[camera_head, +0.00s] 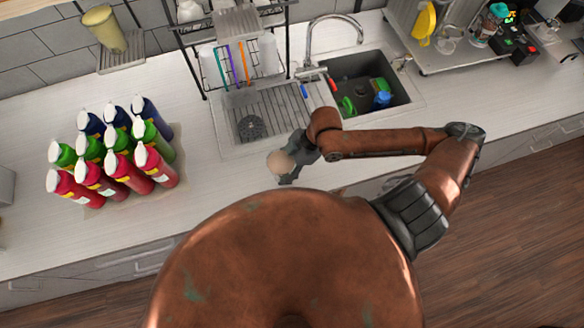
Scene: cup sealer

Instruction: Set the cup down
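The cup (279,163) shows as a small round, beige-pink shape seen from above. My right gripper (285,166) reaches in from the right, with its dark fingers around the cup. It appears shut on the cup, and the fingers hide part of it. The cup is over the white counter (225,185), near its front edge and in front of the sink's drainboard. I cannot tell whether its base touches the counter. My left gripper is not in view.
Several red, green and blue bottles (115,150) stand on a tray at the left. A dish rack (237,60) stands behind the drainboard (260,110). The sink (365,85) holds small coloured items. A yellowish cup (104,29) sits on a wall shelf. Counter between bottles and drainboard is clear.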

